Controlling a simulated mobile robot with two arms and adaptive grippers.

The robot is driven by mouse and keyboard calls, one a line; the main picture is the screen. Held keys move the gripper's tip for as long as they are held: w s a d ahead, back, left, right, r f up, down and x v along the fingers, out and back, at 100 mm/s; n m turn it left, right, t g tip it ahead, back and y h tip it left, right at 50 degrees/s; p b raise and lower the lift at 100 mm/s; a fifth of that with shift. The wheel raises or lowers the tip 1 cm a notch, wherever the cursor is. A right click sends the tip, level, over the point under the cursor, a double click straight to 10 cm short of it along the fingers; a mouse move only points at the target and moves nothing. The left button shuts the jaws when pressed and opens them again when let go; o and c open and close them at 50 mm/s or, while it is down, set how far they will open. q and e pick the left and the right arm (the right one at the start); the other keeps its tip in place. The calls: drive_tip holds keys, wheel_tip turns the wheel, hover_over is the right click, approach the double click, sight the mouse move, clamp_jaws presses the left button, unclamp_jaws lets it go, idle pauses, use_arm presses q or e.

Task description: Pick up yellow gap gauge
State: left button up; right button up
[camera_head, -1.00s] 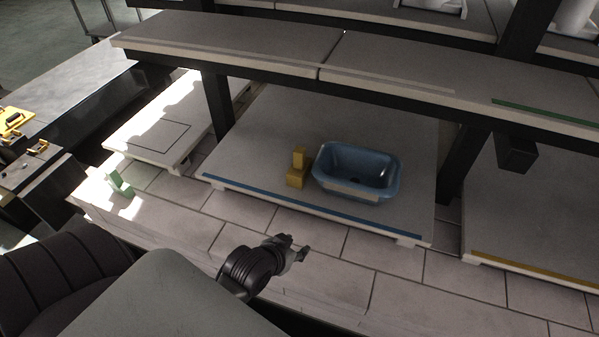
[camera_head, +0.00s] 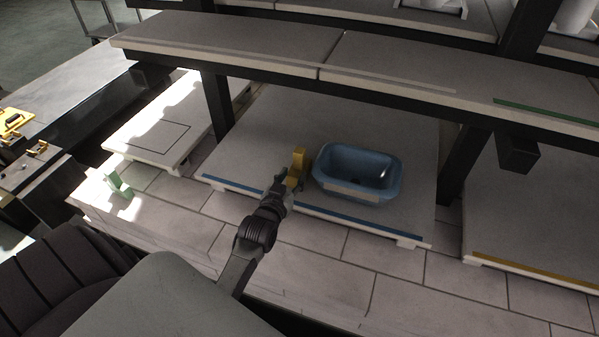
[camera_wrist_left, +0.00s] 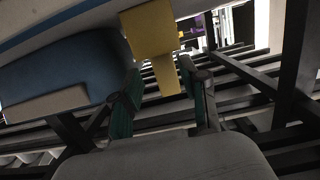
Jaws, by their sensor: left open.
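The yellow gap gauge (camera_head: 299,160) stands upright on the grey shelf board, just left of the blue basin (camera_head: 330,178). In the head view my left gripper (camera_head: 284,182) is at the gauge's near side and covers part of its lower body. In the left wrist view the gauge (camera_wrist_left: 153,35) shows as a wide block with a narrower part extending between the two fingers of my left gripper (camera_wrist_left: 160,98). The fingers are apart on either side of that narrow part. Contact with the fingers cannot be told. My right gripper is not in view.
The blue basin stands close to the gauge. An upper shelf (camera_head: 250,45) overhangs the board, with dark posts (camera_head: 217,100) at the sides. A green angled piece (camera_head: 118,184) lies on the bricks at left. The board's rear is clear.

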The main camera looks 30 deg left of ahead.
sight(298, 165)
use_arm(q)
drive_tip(key=x, duration=0.3)
drive_tip(key=r+x, duration=0.1)
drive_tip(key=x, duration=0.1)
drive_tip(key=shift+w+a+f, duration=0.2)
drive_tip(key=shift+w, duration=0.2)
drive_tip(key=shift+w+a+f, duration=0.1)
drive_tip(key=shift+w, duration=0.35)
clamp_jaws()
